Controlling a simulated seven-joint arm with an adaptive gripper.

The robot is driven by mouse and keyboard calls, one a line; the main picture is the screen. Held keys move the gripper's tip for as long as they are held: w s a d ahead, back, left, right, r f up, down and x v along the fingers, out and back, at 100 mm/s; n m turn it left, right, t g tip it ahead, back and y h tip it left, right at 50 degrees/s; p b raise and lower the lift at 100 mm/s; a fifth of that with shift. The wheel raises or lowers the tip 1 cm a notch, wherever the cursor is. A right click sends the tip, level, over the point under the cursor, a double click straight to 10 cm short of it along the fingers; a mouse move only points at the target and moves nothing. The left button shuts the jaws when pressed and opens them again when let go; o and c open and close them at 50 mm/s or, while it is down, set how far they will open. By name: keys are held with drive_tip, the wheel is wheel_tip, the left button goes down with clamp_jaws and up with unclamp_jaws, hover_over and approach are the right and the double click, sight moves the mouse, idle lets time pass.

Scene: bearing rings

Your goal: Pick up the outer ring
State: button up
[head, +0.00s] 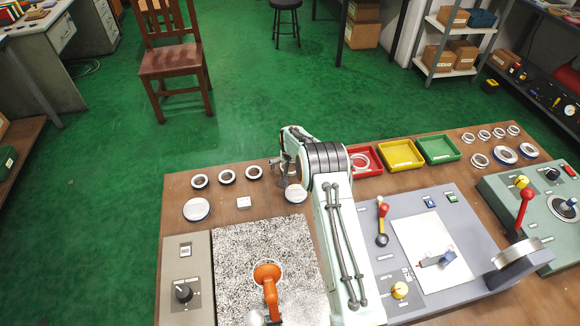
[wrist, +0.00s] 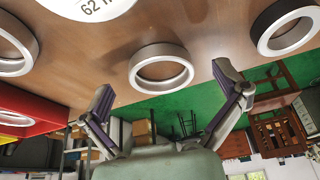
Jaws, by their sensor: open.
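Several bearing rings stand in a row along the far edge of the wooden table; no label shows which is the outer ring. In the wrist view a plain silver-grey ring (wrist: 135,76) lies on the table between and beyond the spread fingertips of my gripper (wrist: 164,84). The fingers are open, with nothing between them, and do not appear to touch it. A dark-sided ring (wrist: 262,25) lies to its right and another silver ring (wrist: 32,40) to its left. In the head view my gripper (head: 284,172) is over the far edge, and my arm hides part of the row.
A white-topped disc (head: 296,193) lies close to my gripper. Red (head: 377,166), yellow (head: 402,154) and green (head: 438,149) bins stand to the right; the red one holds a pale ring. Control panels fill the near table.

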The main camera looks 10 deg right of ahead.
drive_tip(key=c, duration=1.3)
drive_tip(key=shift+s, duration=0.1)
